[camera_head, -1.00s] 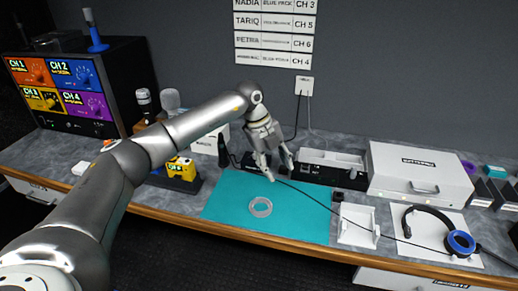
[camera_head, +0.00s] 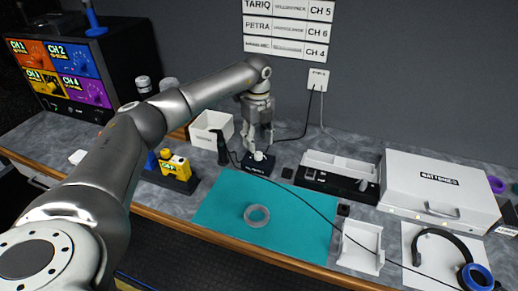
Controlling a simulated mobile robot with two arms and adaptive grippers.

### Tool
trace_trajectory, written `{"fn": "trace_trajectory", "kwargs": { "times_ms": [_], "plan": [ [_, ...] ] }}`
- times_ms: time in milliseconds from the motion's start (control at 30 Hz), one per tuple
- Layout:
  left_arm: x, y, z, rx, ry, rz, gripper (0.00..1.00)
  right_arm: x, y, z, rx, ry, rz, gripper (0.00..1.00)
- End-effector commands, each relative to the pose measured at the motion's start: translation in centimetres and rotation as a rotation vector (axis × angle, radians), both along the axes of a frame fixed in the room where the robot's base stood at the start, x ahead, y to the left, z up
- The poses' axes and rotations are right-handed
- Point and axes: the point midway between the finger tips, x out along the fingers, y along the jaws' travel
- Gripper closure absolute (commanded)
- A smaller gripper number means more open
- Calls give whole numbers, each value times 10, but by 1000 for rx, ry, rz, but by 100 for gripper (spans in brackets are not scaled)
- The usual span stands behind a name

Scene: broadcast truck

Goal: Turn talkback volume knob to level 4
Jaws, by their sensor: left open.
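A small black box (camera_head: 254,168) with a white knob (camera_head: 258,156) on top stands at the back edge of the teal mat, with a cable near it. This looks like the talkback knob; its level marks are too small to read. My left gripper (camera_head: 259,143) points down just above the knob, its fingers open and to either side of it. I cannot tell whether they touch it. My right gripper is not in view.
A dark microphone-like object (camera_head: 222,150) stands close left of the box. A white bin (camera_head: 207,129) is behind it, and a black-and-white device (camera_head: 340,172) to the right.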

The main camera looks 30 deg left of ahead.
Motion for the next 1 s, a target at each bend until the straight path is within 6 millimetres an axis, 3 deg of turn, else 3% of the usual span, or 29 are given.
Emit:
{"fn": "trace_trajectory", "kwargs": {
  "times_ms": [133,300,467,700,1000],
  "plan": [
    [-1,0,-27,0,4,0,54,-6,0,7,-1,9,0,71],
    [0,-1,-48,-2,1,-1,54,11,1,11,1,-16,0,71],
    [0,-1,-55,-1,0,-2,54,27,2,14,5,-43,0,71],
    [0,-1,-56,-1,-1,-2,54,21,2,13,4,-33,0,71],
    [0,-1,-56,-1,-1,-2,93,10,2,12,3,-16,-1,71]
  ]
}}
